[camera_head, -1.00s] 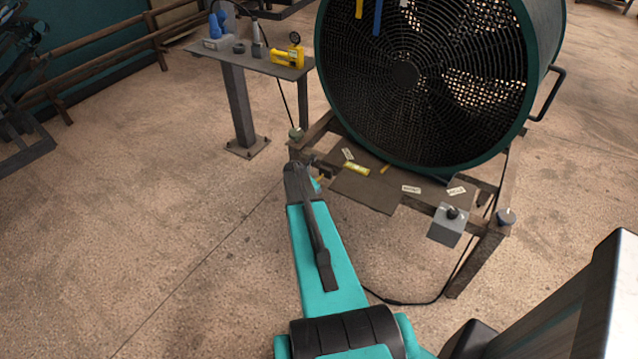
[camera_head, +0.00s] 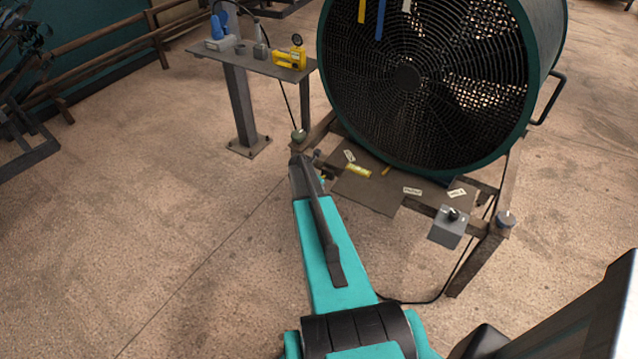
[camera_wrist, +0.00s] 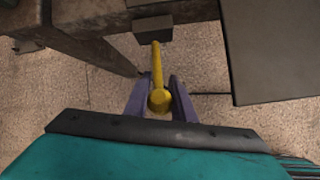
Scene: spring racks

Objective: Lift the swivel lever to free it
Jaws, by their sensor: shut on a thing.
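The swivel lever (camera_wrist: 157,66) is a yellow rod with a round knob at its near end. In the wrist view it runs from a dark block on the rusty frame toward me. My gripper (camera_wrist: 160,92) has its two purple-grey fingers on either side of the lever, close around its knob end, and is shut on it. In the head view my arm reaches to the left front corner of the fan stand and hides most of the lever and the gripper.
A large caged fan (camera_head: 425,85) stands on a rusty frame with a brown plate (camera_head: 368,190) in front. A grey switch box (camera_head: 447,228) hangs at the frame's front right. A small table (camera_head: 245,62) with tools stands behind left.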

